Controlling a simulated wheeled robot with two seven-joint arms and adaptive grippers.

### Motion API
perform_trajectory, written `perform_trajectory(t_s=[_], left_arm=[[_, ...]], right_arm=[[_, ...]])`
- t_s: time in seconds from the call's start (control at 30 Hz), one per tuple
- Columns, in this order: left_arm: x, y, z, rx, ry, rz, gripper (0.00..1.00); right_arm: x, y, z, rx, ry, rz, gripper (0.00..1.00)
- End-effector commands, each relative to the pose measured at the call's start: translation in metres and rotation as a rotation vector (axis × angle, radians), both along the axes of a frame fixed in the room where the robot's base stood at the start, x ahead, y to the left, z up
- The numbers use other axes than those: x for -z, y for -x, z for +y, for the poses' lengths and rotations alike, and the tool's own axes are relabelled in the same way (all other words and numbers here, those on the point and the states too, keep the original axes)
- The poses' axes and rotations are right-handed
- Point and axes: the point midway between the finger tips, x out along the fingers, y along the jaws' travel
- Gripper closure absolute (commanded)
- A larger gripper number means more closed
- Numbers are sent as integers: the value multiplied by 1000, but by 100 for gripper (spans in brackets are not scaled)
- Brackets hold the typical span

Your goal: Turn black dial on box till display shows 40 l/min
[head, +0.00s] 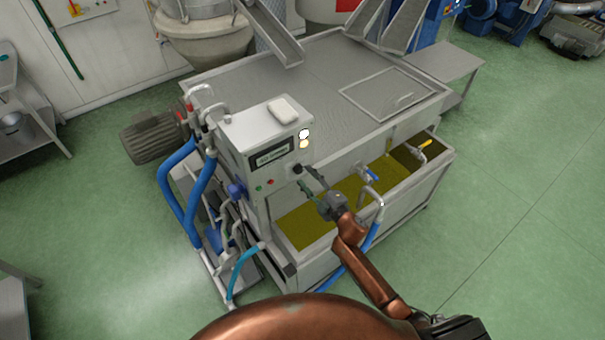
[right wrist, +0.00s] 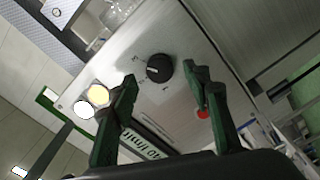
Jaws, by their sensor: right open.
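The pale control box (head: 237,133) stands on the near left corner of a steel machine. Its display (head: 272,153) has a lit strip with characters too small to read; in the right wrist view the display (right wrist: 155,143) is rotated and partly covered by a finger. The black dial (head: 297,169) is at the lower right of the box front; it shows whole in the right wrist view (right wrist: 160,68), with a light mark on its face. My right gripper (head: 306,177) is open, its green fingers pointing at the dial, apparently short of it. My left gripper is out of view.
White and yellow lamps (head: 304,139) sit above the dial, and a red button (right wrist: 202,114) is on the panel. A white object (head: 283,110) lies on the box. Blue hoses (head: 172,190) hang left; an open trough (head: 320,217) of yellow-green liquid is below my right arm.

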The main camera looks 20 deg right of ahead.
Motion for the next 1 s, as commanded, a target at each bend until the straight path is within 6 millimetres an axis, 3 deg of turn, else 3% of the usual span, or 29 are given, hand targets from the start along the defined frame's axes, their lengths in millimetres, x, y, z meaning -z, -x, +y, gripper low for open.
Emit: perform_trajectory(t_s=[0.2, 0.4, 1.0], left_arm=[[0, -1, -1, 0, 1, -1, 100], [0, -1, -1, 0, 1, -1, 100], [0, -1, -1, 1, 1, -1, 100]], right_arm=[[1, 45, -17, 1, 1, 3, 56], [1, 72, -27, 1, 0, 2, 56], [0, 80, -30, 1, 0, 0, 56]])
